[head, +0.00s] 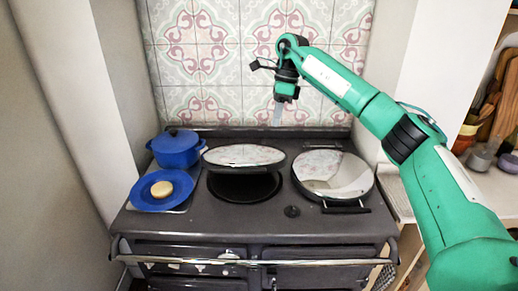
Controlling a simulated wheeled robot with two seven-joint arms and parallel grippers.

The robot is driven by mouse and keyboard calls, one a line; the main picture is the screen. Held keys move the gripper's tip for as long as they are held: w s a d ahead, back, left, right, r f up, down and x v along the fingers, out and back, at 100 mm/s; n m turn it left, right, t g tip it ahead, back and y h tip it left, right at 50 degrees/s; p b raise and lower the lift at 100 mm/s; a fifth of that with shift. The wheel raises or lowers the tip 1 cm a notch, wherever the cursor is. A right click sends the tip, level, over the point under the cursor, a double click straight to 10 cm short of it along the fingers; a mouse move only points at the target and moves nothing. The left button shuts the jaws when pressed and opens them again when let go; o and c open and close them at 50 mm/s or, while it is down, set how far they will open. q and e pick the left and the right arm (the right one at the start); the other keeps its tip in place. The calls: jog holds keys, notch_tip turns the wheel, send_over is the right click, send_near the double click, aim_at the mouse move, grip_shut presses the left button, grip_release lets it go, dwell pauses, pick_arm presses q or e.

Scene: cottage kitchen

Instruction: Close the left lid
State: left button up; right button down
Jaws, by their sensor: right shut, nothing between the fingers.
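The left lid (243,155) is a shiny oval that mirrors the wall tiles. It is tilted partly open, with its front edge raised above the dark round left hotplate (245,187), which shows below it. The right lid (332,172) is shiny and round, lies flat on the stove (265,222), and has a dark handle bar at its front. My right gripper (278,115) is shut and empty. It points down in front of the tiled wall, above the back of the stove, to the right of the left lid and apart from it. My left gripper is not in view.
A blue pot (176,150) with a lid and a blue plate (152,202) holding a round tan item stand at the stove's left. A rail (200,261) runs along the stove's front. A counter with jars and boards is at the right. A wall closes the left side.

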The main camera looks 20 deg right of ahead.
jog(key=p+x, duration=0.6)
jog(key=x, duration=0.7)
jog(key=shift+s+a, duration=0.1)
jog(key=shift+s, duration=0.05)
jog(key=shift+a+f, duration=0.1)
jog(key=shift+f, duration=0.35)
